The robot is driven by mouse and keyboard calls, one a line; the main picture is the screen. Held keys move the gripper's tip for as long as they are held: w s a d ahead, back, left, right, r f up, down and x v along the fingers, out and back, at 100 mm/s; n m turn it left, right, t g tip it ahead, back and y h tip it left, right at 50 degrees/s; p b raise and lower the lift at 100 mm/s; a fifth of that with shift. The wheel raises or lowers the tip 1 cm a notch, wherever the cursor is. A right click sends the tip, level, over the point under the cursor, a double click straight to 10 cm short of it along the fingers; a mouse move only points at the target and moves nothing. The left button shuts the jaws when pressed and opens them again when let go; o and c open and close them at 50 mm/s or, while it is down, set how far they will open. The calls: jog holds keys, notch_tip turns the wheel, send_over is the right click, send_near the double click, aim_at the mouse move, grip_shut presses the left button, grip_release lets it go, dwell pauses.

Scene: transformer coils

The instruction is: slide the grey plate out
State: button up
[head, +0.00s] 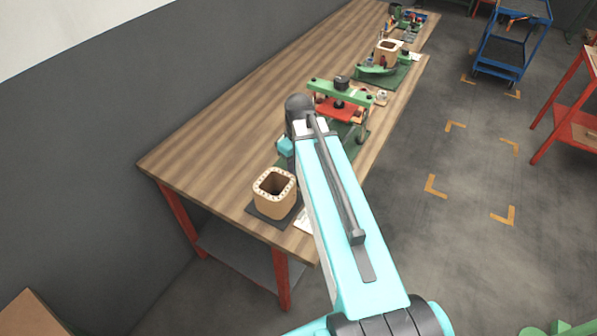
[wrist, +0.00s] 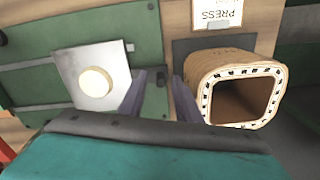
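The grey plate (wrist: 68,68) is in the left half of the wrist view, light grey and squarish, with a round cream disc (wrist: 96,82) on it. It lies against a green surface (wrist: 140,35). My gripper (wrist: 159,77) has its two dark fingers apart with nothing visible between them. The left finger overlaps the plate's lower right corner in the picture; I cannot tell whether they touch. In the head view my arm hides the fingers and the plate.
A square hollow coil (wrist: 215,72) stands close right of my right finger; the head view shows it (head: 265,200) on a dark pad at the table's near end. A PRESS label (wrist: 217,14) lies behind it. A green press with a red plate (head: 338,110) stands farther along the wooden table (head: 235,110).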

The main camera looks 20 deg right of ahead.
notch_tip(320, 180, up, 13)
jog(key=b, duration=0.2)
jog(key=shift+b, duration=0.35)
dwell(0.5)
jog(key=shift+f, duration=0.15)
dwell(0.5)
